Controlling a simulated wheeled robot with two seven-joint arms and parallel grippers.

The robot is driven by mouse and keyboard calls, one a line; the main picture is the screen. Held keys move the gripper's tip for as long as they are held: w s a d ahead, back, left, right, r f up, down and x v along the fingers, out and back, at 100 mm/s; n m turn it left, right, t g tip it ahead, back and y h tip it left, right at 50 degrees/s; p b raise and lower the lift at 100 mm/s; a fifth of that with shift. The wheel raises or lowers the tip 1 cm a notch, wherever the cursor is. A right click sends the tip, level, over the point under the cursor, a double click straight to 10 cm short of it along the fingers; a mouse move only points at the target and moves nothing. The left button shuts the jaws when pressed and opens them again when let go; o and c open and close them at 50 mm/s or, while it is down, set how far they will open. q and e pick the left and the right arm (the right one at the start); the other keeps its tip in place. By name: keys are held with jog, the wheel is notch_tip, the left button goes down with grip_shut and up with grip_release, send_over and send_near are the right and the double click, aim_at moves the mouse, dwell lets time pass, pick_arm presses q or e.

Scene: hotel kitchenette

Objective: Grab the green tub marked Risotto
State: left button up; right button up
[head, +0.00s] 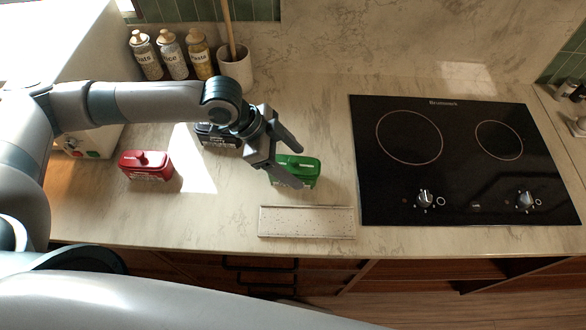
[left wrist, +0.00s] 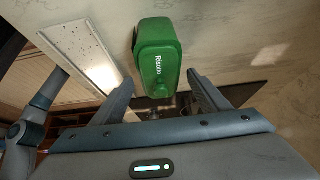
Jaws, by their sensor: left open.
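The green tub (head: 303,168) stands on the counter left of the cooktop. In the left wrist view the green tub (left wrist: 158,58) shows the word Risotto on its lid and lies just beyond the space between the fingers. My left gripper (head: 296,164) is open and empty, above and close to the tub. Its two fingers also show in the left wrist view (left wrist: 160,95), one on each side below the tub. In the head view the gripper hides part of the tub. My right gripper is not in view.
A red tub (head: 146,166) and a dark tub (head: 217,136) stand left of the green one. A speckled tray (head: 307,222) lies in front of it. Several jars (head: 172,56) and a utensil crock (head: 237,70) stand at the back. The black cooktop (head: 460,160) is at the right.

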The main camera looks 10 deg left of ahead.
pick_arm(q)
jog(key=c, duration=1.5)
jog(key=shift+r, duration=0.1)
jog(key=shift+r+b, duration=0.35)
jog(key=shift+r, duration=0.05)
notch_tip(320, 180, up, 3)
jog(key=shift+r+b, duration=0.1)
jog(key=shift+b, duration=0.75)
jog(key=s+d+r+b, duration=0.1)
jog(key=s+r, duration=0.3)
jog(key=s, duration=0.3)
jog(key=shift+r, duration=0.3)
jog(key=shift+s+d+r+p, duration=0.1)
jog(key=shift+s+r+p, duration=0.5)
jog(key=shift+p, duration=1.1)
jog(key=shift+s+d+r+p, duration=0.15)
jog(key=shift+s+p, duration=0.7)
jog(key=shift+p, duration=0.85)
jog(key=shift+s+d+r+p, duration=0.1)
jog(key=shift+s+r+p, duration=0.5)
jog(key=shift+p, duration=1.1)
